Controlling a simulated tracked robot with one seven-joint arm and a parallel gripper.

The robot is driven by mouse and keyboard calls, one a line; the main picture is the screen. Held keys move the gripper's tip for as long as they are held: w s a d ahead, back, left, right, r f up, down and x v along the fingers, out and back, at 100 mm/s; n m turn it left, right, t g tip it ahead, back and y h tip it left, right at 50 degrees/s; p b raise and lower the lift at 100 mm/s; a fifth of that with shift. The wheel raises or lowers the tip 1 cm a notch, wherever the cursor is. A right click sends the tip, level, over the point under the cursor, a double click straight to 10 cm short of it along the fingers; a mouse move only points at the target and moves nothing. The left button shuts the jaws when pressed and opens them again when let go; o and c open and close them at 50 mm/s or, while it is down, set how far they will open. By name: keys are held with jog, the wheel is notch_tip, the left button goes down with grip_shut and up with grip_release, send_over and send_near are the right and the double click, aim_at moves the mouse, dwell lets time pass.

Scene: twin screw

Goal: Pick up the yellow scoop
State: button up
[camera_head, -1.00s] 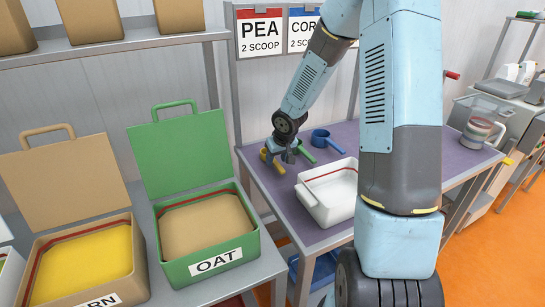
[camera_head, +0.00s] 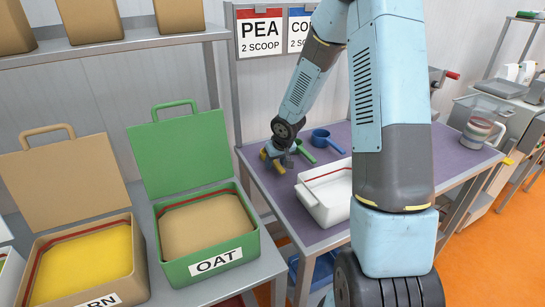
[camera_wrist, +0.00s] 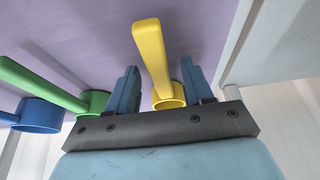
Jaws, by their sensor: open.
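The yellow scoop (camera_head: 278,167) lies on the purple table top at the left end of the row of scoops, partly hidden by my gripper (camera_head: 281,157) in the head view. In the wrist view the yellow scoop (camera_wrist: 152,52) shows its long handle and part of its cup between the two blue fingers of my gripper (camera_wrist: 160,70). The fingers are apart, one on each side of the scoop, and are not closed on it. The lower part of the cup is hidden behind the gripper's dark bar.
A green scoop (camera_head: 306,153) and a blue scoop (camera_head: 325,138) lie to the right on the purple table (camera_head: 287,205). A white tray (camera_head: 325,196) stands nearer the front edge. Open green (camera_head: 206,190) and tan (camera_head: 87,215) bins stand at left.

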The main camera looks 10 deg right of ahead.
aim_at(277, 163)
jog(key=shift+f, duration=0.1)
dwell(0.3)
grip_shut()
dwell(0.4)
jog(key=shift+r, duration=0.55)
jog(key=r, duration=0.3)
jog(key=shift+s+r, duration=0.1)
jog(key=shift+s, duration=0.15)
jog(key=s+a+r, duration=0.1)
jog(key=s+r, duration=0.8)
jog(key=s, duration=0.4)
jog(key=shift+a, duration=0.4)
